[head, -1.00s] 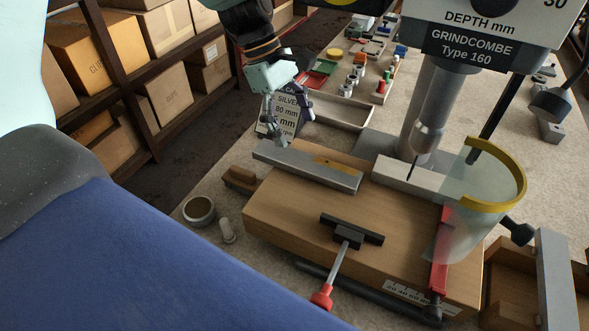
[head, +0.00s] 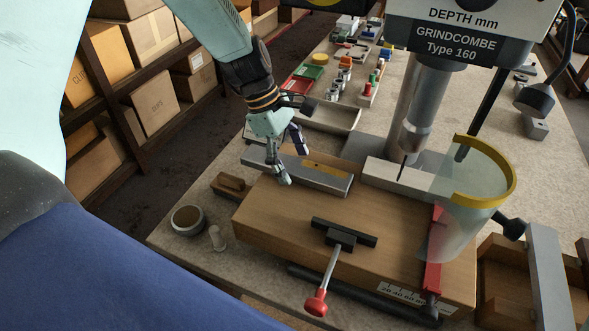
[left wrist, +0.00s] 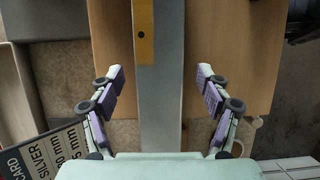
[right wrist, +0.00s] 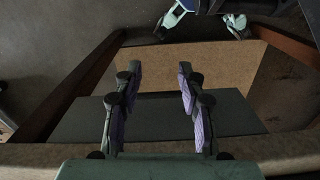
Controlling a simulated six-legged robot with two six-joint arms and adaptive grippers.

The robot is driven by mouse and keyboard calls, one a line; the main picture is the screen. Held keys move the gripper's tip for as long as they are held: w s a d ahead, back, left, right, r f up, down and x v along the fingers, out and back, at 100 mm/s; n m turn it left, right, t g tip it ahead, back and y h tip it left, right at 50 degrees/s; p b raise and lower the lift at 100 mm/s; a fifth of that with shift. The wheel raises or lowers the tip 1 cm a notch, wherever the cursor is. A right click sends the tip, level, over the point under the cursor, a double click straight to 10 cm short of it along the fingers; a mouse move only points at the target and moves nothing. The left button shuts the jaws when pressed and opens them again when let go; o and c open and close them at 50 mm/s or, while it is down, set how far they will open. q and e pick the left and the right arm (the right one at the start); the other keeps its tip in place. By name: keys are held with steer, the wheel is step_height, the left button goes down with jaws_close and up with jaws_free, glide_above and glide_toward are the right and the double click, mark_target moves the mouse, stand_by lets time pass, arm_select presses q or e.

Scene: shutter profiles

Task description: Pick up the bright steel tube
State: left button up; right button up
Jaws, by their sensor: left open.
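A long steel-grey square tube (head: 335,183) with a yellow strip on top lies at the far left edge of the wooden board. My left gripper (head: 292,167) is over this tube, pointing down, with its fingers apart. In the left wrist view the tube (left wrist: 161,100) runs lengthwise between the open fingers (left wrist: 160,72), with a gap on each side. Whether the fingertips reach below its top cannot be told. My right gripper (right wrist: 157,69) shows only in its own wrist view, its fingers apart and nothing seen held, above a dark grey slab (right wrist: 235,118).
The wooden board (head: 275,215) carries a black clamp with a red knob (head: 316,303). A drill column (head: 408,115) and a yellow-rimmed clear guard (head: 465,200) stand to the right. A label card (left wrist: 42,158) is by the left finger. Another grey profile (head: 552,280) rests at the lower right.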

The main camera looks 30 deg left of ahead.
arm_select(q)
steer(key=shift+w, duration=0.1)
steer(key=shift+d, duration=0.1)
steer(key=shift+c, duration=0.5)
steer(key=c, duration=0.4)
jaws_close()
